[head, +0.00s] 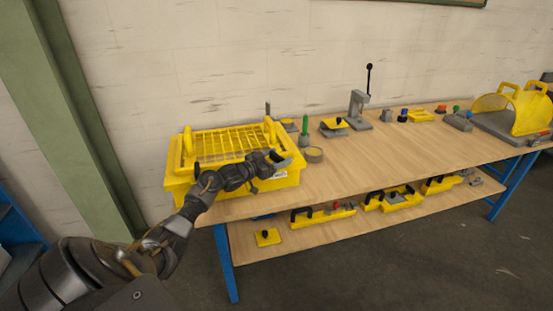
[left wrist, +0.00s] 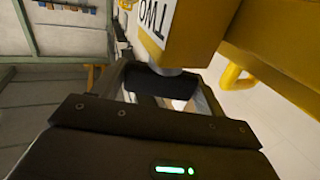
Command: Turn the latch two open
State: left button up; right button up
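The yellow guard box (head: 183,190) with a mesh top stands at the left end of the workbench. Its white label reading TWO (left wrist: 156,22) shows upside down in the left wrist view. Just below that label a dark, rounded handle (left wrist: 160,82), likely latch two, sticks out from the yellow face. My left gripper (head: 278,162) is at the box's front right corner, its fingers wide apart with the handle between them. I cannot tell whether the fingers touch it. In the head view the gripper hides the latch. My right gripper is not in view.
A lever press (head: 358,105) is further right. A lower shelf (head: 290,238) holds several yellow parts. The bench middle is mostly clear.

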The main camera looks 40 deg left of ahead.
pick_arm(q)
jog(key=o, duration=0.3)
jog(key=b+v, duration=0.1)
jog(key=v, duration=1)
jog(key=shift+b, duration=0.3)
